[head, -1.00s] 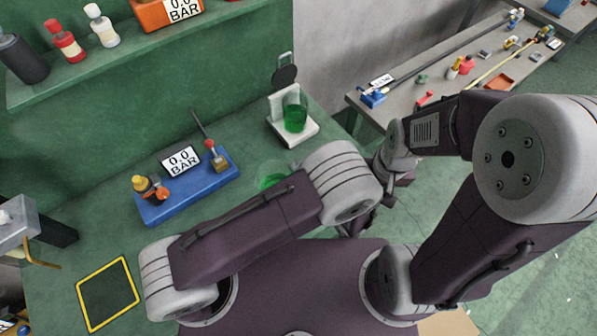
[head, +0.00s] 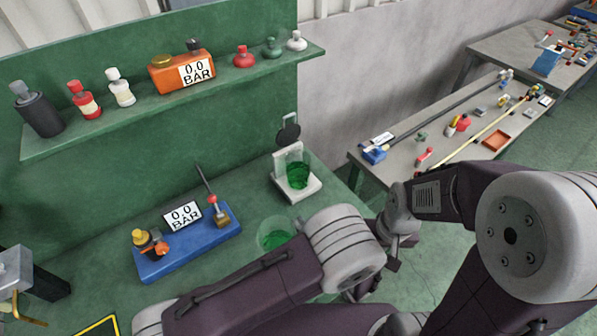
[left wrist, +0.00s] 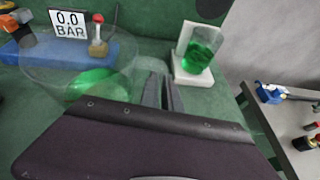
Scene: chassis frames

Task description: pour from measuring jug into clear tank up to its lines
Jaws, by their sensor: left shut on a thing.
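A clear vessel with green liquid, which looks like the measuring jug (head: 275,235), is beyond my left forearm, which hides its lower part. It shows large and close in the left wrist view (left wrist: 90,70) and stands about upright. The fingers of my left gripper (left wrist: 162,92) are shut on the jug at its right side; the exact hold is unclear. The clear tank (head: 298,172) sits upright on a white stand at the back right of the green bench, holding green liquid. It also shows in the left wrist view (left wrist: 201,45). My right gripper is mostly hidden below its wrist.
A blue base with a 0.0 BAR display (head: 190,240) lies left of the jug. A green shelf (head: 170,105) with bottles and an orange gauge unit (head: 182,72) runs above. A grey table (head: 450,130) with tools stands right. The bench between blue base and tank is bare.

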